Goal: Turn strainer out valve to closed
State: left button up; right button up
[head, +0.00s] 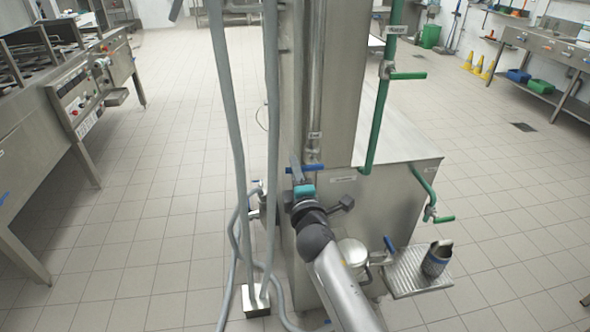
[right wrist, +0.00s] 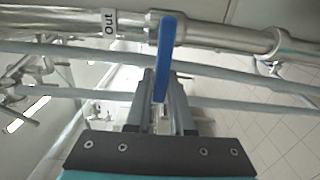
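The valve's blue handle (head: 317,169) sits on a steel pipe at the front of the machine in the head view. My right gripper (head: 297,172) reaches up to the handle. In the right wrist view its two fingers (right wrist: 161,98) stand on either side of the handle's end, with what looks like a narrow gap. Contact with the handle cannot be made out. My left gripper is out of view.
Grey hoses (head: 228,100) run down left of the valve. Green pipes with green handles (head: 408,76) stand to the right. Tiled floor is open on both sides.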

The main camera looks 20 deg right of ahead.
jog(key=o, duration=0.4)
jog(key=shift+f, duration=0.1)
jog(key=v, duration=1.5)
jog(key=shift+b, duration=0.35)
jog(key=shift+s+a, duration=0.1)
jog(key=s+a+f+m+g+y+b, duration=0.1)
jog(key=s+a+f+m+g, duration=0.15)
jog(key=f, duration=0.85)
jog(key=s+a+f+m+g+y, duration=0.1)
jog(key=s+a+f+g+y, duration=0.15)
jog(key=f, duration=0.85)
jog(key=s+a+f+m+g+y+b, duration=0.1)
jog(key=s+f+m+g, duration=0.15)
jog(key=f, duration=0.85)
jog(key=s+d+f+m+g, duration=0.1)
jog(key=s+f+m+g, duration=0.1)
jog(key=s+f, duration=0.4)
jog(key=s+d+f+m+g+b, duration=0.1)
jog(key=s+f+g, duration=0.3)
jog(key=s, duration=0.9)
jog(key=s+d+f+m+g, duration=0.3)
jog(key=s+f+m, duration=0.1)
jog(key=s+f, duration=0.6)
jog(key=shift+s+b, duration=0.25)
jog(key=shift+b, duration=0.15)
